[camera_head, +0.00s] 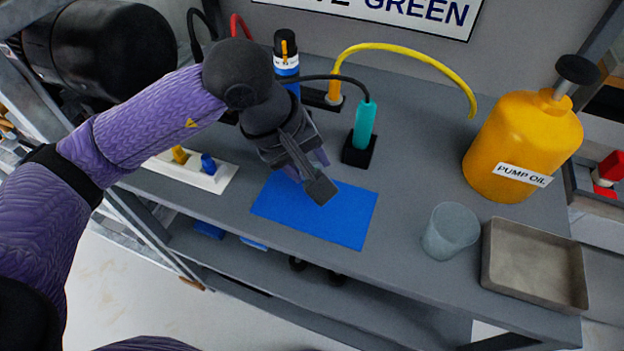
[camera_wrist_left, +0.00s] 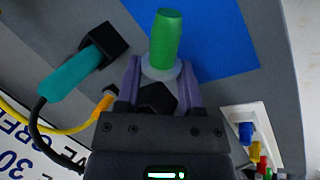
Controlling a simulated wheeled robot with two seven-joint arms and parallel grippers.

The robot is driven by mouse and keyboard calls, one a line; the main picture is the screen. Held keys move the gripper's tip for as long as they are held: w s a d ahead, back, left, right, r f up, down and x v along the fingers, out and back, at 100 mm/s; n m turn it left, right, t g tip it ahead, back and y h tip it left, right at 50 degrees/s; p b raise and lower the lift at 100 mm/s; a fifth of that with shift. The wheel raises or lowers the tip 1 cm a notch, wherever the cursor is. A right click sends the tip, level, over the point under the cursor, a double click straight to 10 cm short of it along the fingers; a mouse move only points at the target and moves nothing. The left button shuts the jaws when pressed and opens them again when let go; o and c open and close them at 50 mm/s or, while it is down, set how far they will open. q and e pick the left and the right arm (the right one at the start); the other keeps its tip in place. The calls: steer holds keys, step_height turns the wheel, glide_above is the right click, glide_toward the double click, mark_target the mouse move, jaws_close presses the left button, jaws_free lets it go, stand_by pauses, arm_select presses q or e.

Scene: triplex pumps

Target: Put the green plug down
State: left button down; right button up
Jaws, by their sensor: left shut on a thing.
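The green plug (camera_wrist_left: 165,38) has a pale collar. In the left wrist view it sits between the purple fingers of my left gripper (camera_wrist_left: 160,82), which is shut on it. The head view shows my left gripper (camera_head: 305,168) over the back part of the blue mat (camera_head: 345,220); there the hand hides the plug. The mat also shows behind the plug in the left wrist view (camera_wrist_left: 225,45). I cannot tell whether the plug touches the mat. My right gripper is not in view.
A teal plug (camera_head: 364,125) stands in a black block (camera_head: 358,152) behind the mat. A white holder (camera_head: 215,182) with small coloured parts lies left. A clear cup (camera_head: 450,232), a metal tray (camera_head: 535,265) and a yellow oil can (camera_head: 515,140) stand right. Bench surface between mat and cup is clear.

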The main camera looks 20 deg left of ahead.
arm_select(q)
step_height(320, 180, down, 4)
steer(key=shift+r+b, duration=0.25)
steer(key=shift+b, duration=0.3)
steer(key=shift+r, duration=0.1)
